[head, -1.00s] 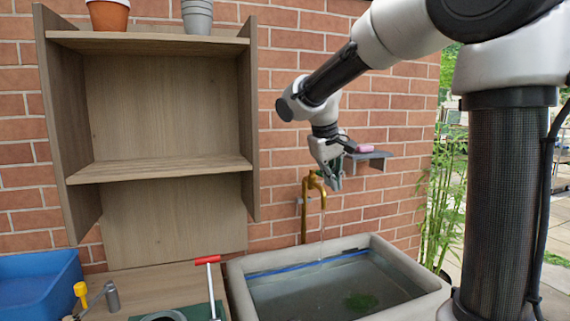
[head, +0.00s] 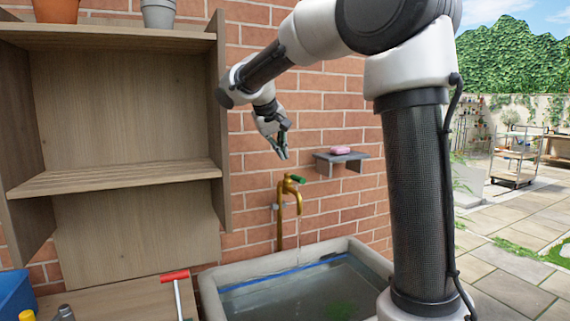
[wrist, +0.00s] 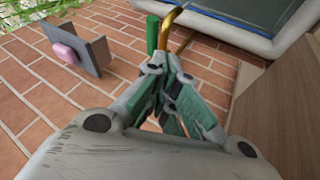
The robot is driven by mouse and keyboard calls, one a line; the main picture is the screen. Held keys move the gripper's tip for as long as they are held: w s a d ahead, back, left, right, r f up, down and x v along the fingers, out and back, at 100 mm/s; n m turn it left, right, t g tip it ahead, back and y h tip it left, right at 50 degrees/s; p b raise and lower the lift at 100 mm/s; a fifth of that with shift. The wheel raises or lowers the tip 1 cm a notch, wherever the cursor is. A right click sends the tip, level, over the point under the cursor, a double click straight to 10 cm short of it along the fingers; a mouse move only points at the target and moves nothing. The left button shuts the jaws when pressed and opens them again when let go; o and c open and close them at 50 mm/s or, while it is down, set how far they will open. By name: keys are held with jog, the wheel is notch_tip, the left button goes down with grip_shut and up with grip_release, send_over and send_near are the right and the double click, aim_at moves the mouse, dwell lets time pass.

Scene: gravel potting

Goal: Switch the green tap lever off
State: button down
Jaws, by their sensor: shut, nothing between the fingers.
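The brass tap (head: 281,215) stands against the brick wall behind the sink. Its green lever (head: 299,178) points to the right in the head view. In the wrist view the lever (wrist: 152,36) is beside the brass spout (wrist: 172,18), beyond my fingers. My gripper (head: 284,156) is shut and empty, above the lever and apart from it. It also fills the middle of the wrist view (wrist: 172,115). A faint thin line under the spout may be running water, but it is too faint to be sure.
The stone sink (head: 211,297) holds water below the tap. A small grey wall shelf (head: 325,158) with pink soap (head: 341,150) is right of the tap. A wooden shelf unit (head: 120,178) is on the left. A red-handled tool (head: 175,275) lies near the sink.

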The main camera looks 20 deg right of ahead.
jog(key=x, duration=0.9)
jog(key=shift+d+f, duration=0.15)
jog(key=shift+d, duration=0.05)
jog(key=shift+s+d+n+t+y, duration=0.2)
jog(key=shift+d+n+t+y, duration=0.2)
jog(key=shift+d+n, duration=0.4)
jog(key=shift+s+d+n+t+y, duration=0.15)
jog(key=shift+d+n+t+y, duration=0.2)
jog(key=shift+d+n, duration=0.45)
jog(key=w+d+n+y, duration=0.5)
jog(key=d+n, duration=0.3)
jog(key=n, duration=0.1)
jog(key=shift+w+t, duration=0.3)
jog(key=shift+t, duration=0.15)
